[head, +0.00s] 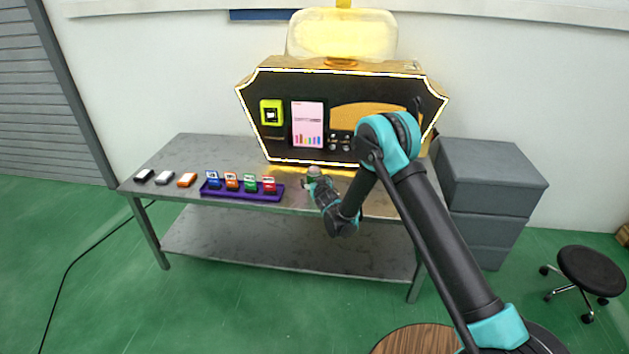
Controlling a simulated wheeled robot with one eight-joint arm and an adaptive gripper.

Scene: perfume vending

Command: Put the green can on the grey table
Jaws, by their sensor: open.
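The grey table (205,151) stands against the wall with a lower shelf. My gripper (314,180) is over its top, in front of the black and gold vending machine, and looks open. A small roundish thing with a grey top and some green (313,171) shows at the fingertips. It may be the green can, but it is too small and too covered by my gripper to be sure, and I cannot tell whether the fingers touch it. A small green item (250,184) also stands in the purple tray, left of my gripper.
The vending machine (285,88) fills the back right of the table. The purple tray (243,195) holds blue, orange, green and red items. Grey drawers (490,180) and a black stool (592,270) stand right.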

